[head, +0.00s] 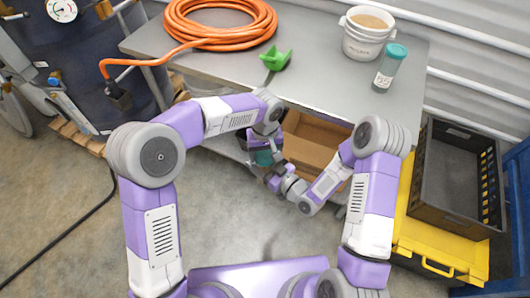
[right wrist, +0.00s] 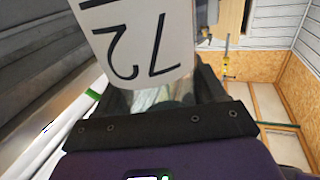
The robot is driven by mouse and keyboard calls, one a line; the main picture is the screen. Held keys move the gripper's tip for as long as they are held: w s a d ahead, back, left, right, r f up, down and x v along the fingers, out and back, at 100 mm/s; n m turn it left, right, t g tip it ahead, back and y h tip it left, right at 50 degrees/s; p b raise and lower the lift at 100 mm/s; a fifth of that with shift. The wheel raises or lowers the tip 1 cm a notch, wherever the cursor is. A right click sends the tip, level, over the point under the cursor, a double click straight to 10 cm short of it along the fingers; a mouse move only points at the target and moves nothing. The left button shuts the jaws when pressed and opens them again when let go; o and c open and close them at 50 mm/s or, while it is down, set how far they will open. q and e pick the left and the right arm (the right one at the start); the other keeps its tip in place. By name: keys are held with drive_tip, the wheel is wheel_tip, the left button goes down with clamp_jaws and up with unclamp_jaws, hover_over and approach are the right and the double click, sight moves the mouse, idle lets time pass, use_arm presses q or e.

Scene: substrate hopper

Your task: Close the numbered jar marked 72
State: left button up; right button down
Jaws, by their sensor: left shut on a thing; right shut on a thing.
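The jar marked 72 (right wrist: 140,45) fills the top of the right wrist view, its white label upside down. My right gripper (right wrist: 160,95) is shut on it. In the head view that gripper (head: 272,174) is low in front of the table, and the jar is mostly hidden. My left gripper (head: 262,146) points down just above it, shut on what looks like a teal lid (head: 264,158). I cannot tell whether the lid touches the jar.
On the grey table (head: 330,75) are an orange hose (head: 220,42), a green scoop (head: 276,58), a white bucket (head: 366,45) and another teal-lidded jar (head: 384,80). A cardboard box (head: 315,150) sits below. A black crate (head: 450,205) on a yellow bin (head: 430,245) stands at right.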

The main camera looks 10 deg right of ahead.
use_arm(q)
drive_tip(key=o, duration=1.2)
drive_tip(key=shift+c, duration=0.2)
drive_tip(key=shift+r, duration=2.25)
drive_tip(key=shift+c, duration=0.5)
wheel_tip(320, 180, up, 4)
drive_tip(key=n, duration=0.6)
drive_tip(key=shift+n, duration=0.3)
drive_tip(key=shift+f, duration=0.1)
